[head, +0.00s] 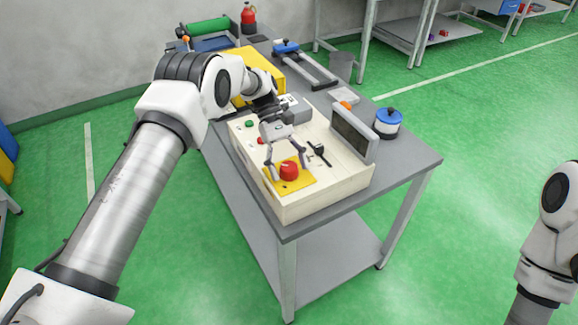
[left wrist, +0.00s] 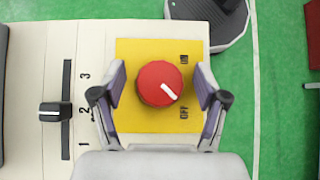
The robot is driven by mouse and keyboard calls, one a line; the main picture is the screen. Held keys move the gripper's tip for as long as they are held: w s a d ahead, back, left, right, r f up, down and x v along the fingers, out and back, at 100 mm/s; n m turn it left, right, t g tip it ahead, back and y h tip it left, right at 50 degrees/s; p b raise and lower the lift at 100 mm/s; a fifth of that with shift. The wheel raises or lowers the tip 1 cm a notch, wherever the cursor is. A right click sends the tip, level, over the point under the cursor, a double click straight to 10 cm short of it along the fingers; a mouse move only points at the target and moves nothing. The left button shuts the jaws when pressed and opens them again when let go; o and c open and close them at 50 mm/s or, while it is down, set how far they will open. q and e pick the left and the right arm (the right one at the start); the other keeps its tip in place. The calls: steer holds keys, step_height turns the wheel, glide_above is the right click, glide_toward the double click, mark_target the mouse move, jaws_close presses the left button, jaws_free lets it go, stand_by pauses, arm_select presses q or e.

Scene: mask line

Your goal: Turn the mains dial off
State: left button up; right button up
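The mains dial (head: 289,170) is a red round knob on a yellow plate (head: 301,184) at the near end of the cream control box. In the left wrist view the dial (left wrist: 153,79) has a white mark pointing to the lower right, between the printed ON and OFF and leaning towards OFF. My left gripper (head: 287,166) is open above the plate. Its fingers (left wrist: 160,84) stand on either side of the dial, with a gap on each side. My right arm shows at the right edge, but its gripper is out of view.
The control box (head: 290,208) sits on a grey bench (head: 405,160). A black slider (left wrist: 55,112) with marks 1 to 3 is beside the dial. A dark upright panel (head: 352,134) and a blue-lidded pot (head: 387,123) stand to the right.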

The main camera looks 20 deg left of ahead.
arm_select(q)
steer(key=v, duration=0.7)
steer(key=shift+w+a+r, duration=0.15)
steer(key=shift+r, duration=0.05)
